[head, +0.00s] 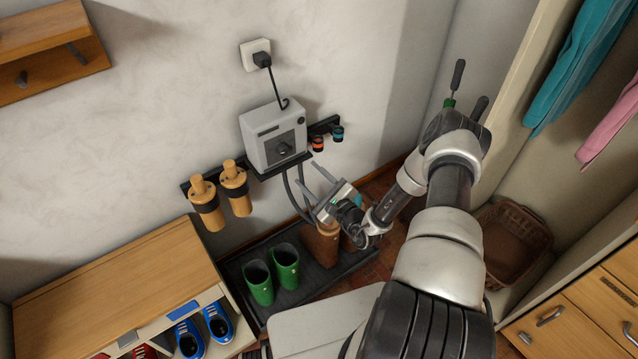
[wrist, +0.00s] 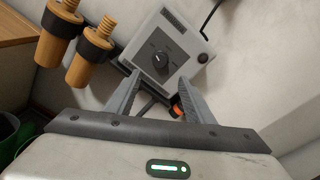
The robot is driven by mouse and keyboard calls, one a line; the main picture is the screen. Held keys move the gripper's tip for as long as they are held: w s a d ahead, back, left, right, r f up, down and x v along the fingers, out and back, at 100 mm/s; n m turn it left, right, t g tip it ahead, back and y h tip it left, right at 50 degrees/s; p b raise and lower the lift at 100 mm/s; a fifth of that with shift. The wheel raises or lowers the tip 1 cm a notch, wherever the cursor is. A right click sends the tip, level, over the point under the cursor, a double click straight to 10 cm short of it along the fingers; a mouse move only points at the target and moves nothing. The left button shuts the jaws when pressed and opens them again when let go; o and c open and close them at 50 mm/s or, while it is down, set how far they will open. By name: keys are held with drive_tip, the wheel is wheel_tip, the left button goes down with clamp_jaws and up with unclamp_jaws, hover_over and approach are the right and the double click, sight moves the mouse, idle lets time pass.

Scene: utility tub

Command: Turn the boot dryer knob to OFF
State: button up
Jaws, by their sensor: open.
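The boot dryer (head: 270,139) is a pale grey box on the wall with a dark square dial panel. Its dark round knob (head: 283,149) sits on that panel. In the wrist view the knob (wrist: 161,60) shows on the dial plate of the boot dryer (wrist: 187,57), with small marks around it that I cannot read. My gripper (head: 322,181) is open and empty, below and to the right of the dryer, apart from the knob. In the wrist view its two fingers (wrist: 160,97) point up towards the dryer, with the knob beyond their tips.
A cord runs from the dryer to a wall plug (head: 260,58). Wooden-handled nozzles (head: 233,177) hang left of the dryer, and small orange and blue fittings (head: 337,133) hang right. Green boots (head: 259,281) and brown boots (head: 321,245) stand below on a dark tray. A wooden bench (head: 110,281) is at left.

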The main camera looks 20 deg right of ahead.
drive_tip(key=shift+v, duration=2.25)
